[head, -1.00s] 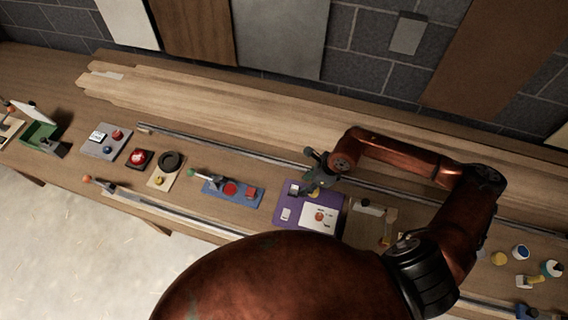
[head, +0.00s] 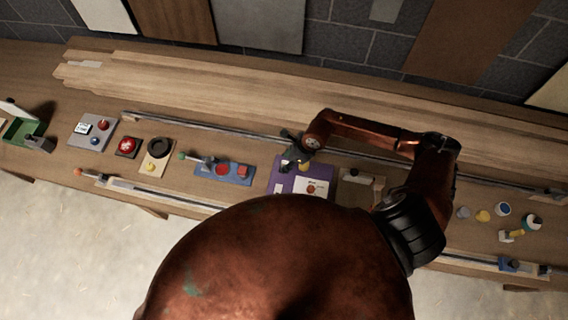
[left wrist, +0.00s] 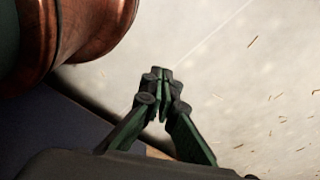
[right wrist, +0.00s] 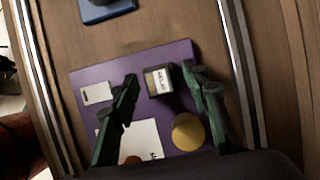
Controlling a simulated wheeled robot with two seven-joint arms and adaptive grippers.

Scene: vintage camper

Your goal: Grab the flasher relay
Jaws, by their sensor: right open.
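The flasher relay, a small dark box with a pale printed label (right wrist: 158,83), stands on a purple mat (right wrist: 95,72) in the right wrist view. My right gripper (right wrist: 160,75) is open, with one finger to each side of the relay in that view and a gap to both. I cannot tell how far above the mat the fingertips are. In the head view my right gripper (head: 294,143) is over the back of the purple mat (head: 283,178), and the relay is hard to make out. My left gripper (left wrist: 162,76) is shut and empty over the pale floor.
A yellow round piece (right wrist: 187,131) and a white printed card (right wrist: 140,142) lie on the mat near the fingers. A blue board (head: 215,172) is to its left. Metal rails (head: 230,137) run along the bench behind and in front. Bare planks (head: 230,90) lie at the back.

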